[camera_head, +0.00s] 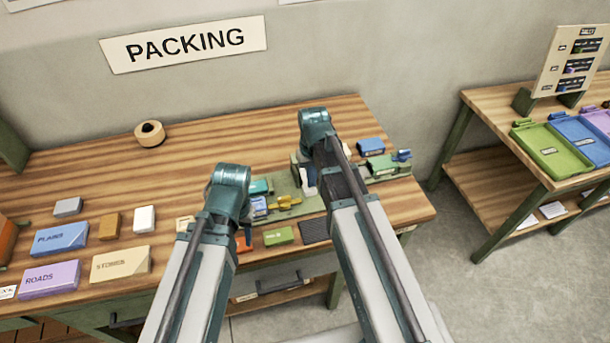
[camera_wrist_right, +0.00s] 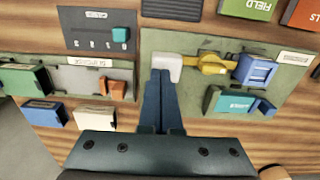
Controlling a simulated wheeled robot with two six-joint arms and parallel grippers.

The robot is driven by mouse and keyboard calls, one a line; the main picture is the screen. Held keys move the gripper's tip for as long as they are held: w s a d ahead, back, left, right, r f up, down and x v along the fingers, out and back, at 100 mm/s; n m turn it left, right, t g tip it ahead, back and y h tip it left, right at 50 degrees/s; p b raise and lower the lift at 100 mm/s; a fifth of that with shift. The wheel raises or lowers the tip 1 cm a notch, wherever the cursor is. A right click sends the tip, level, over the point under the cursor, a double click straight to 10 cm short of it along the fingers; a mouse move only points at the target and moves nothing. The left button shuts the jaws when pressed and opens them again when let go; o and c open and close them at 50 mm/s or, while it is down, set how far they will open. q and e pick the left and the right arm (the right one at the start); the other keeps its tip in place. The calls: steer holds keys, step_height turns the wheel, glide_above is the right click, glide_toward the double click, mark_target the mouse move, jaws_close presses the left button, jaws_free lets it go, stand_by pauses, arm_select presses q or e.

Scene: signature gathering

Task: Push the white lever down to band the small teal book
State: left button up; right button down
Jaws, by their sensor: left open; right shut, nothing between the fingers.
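The white lever (camera_wrist_right: 168,66) is at one end of a green banding fixture (camera_wrist_right: 200,42) in the right wrist view. My right gripper (camera_wrist_right: 160,80) is shut and empty. Its tips are at the near side of the lever and overlap it in the view; I cannot tell whether they touch. A yellow clamp piece (camera_wrist_right: 212,63) and a blue block-shaped part (camera_wrist_right: 254,70) lie along the fixture. The small teal book (camera_wrist_right: 230,101) is beside them, flat on the fixture. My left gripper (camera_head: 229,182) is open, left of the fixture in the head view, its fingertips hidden.
A grey panel with a teal slider (camera_wrist_right: 120,35) and a second fixture with an orange lever (camera_wrist_right: 115,89) are nearby. Green (camera_head: 280,236) and orange books lie at the table's front edge. Blue (camera_head: 60,238), purple and tan boxes fill the left side.

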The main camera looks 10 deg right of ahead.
arm_select(q)
steer(key=shift+f+b, duration=1.85)
arm_select(e)
steer(key=shift+f, duration=1.9)
arm_select(q)
steer(key=shift+r, duration=0.15)
arm_select(e)
steer(key=shift+r, duration=0.2)
step_height(320, 180, up, 9)
steer(key=p, duration=0.9)
arm_select(q)
step_height(320, 180, up, 9)
arm_select(e)
steer(key=shift+f, duration=0.1)
arm_select(q)
step_height(320, 180, down, 5)
steer(key=b, duration=0.5)
arm_select(e)
steer(key=s+a+f+n+h, duration=0.1)
steer(key=s+a+f+n, duration=0.2)
steer(key=s+a, duration=0.7)
steer(key=s+f, duration=0.2)
steer(key=s, duration=0.2)
steer(key=shift+s+a, duration=0.15)
steer(key=shift+a, duration=0.1)
